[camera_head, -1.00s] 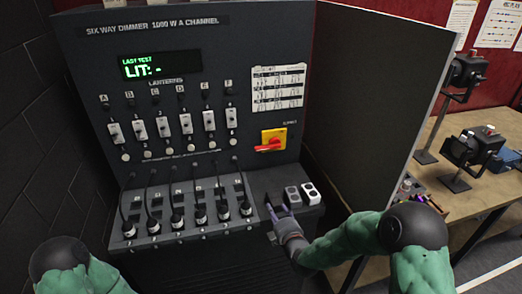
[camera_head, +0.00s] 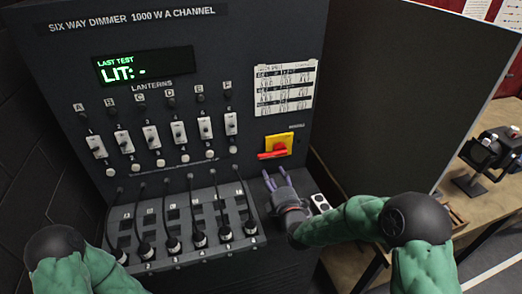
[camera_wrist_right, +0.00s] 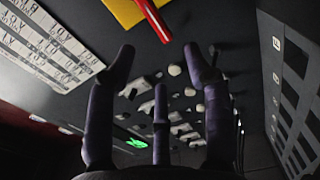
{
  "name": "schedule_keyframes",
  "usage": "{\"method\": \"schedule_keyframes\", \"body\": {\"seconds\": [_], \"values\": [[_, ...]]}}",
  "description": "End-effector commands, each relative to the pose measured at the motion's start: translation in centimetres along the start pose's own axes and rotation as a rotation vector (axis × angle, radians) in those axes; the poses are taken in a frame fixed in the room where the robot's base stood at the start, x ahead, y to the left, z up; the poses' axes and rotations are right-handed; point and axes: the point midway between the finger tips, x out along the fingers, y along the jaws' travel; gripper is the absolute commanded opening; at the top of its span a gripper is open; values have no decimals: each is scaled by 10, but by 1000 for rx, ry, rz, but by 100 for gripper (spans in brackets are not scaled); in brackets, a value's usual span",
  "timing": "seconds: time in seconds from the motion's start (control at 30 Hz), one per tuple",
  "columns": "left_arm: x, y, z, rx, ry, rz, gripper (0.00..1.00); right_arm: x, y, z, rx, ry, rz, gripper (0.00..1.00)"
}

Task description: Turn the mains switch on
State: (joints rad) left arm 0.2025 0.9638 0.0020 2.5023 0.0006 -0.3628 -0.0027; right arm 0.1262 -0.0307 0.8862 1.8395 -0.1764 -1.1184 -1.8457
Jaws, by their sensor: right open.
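The mains switch, a red lever (camera_head: 273,155) on a yellow plate (camera_head: 285,140), is at the right of the dimmer's front panel. The lever lies roughly level in the head view. In the right wrist view the red lever (camera_wrist_right: 153,20) and the yellow plate (camera_wrist_right: 122,9) are at the top, beyond the fingertips. My right gripper (camera_head: 277,176) is open and empty, just below the switch and apart from it. Its spread purple fingers also show in the right wrist view (camera_wrist_right: 158,58). My left gripper is out of view; only part of that arm shows.
The dimmer panel has a green display reading "LIT: -" (camera_head: 145,65), a row of sliders (camera_head: 150,138) and a paper chart (camera_head: 284,87). Cables plug into the sloped ledge (camera_head: 128,240) below. A dark side panel (camera_head: 400,90) stands right of the dimmer. Lanterns (camera_head: 490,150) sit on a wooden table.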

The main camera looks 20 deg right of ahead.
Motion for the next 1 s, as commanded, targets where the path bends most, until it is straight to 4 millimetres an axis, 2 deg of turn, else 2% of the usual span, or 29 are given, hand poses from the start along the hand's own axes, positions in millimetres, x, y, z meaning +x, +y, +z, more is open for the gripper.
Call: {"method": "schedule_keyframes", "body": {"seconds": [0.17,0.5,0.7,1.0], "values": [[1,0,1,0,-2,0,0,13,0,0,1,0,1,52],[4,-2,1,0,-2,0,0,70,-1,0,1,1,0,52],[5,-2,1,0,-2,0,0,95,0,0,1,0,1,52],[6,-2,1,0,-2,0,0,107,0,0,1,0,0,52]]}}
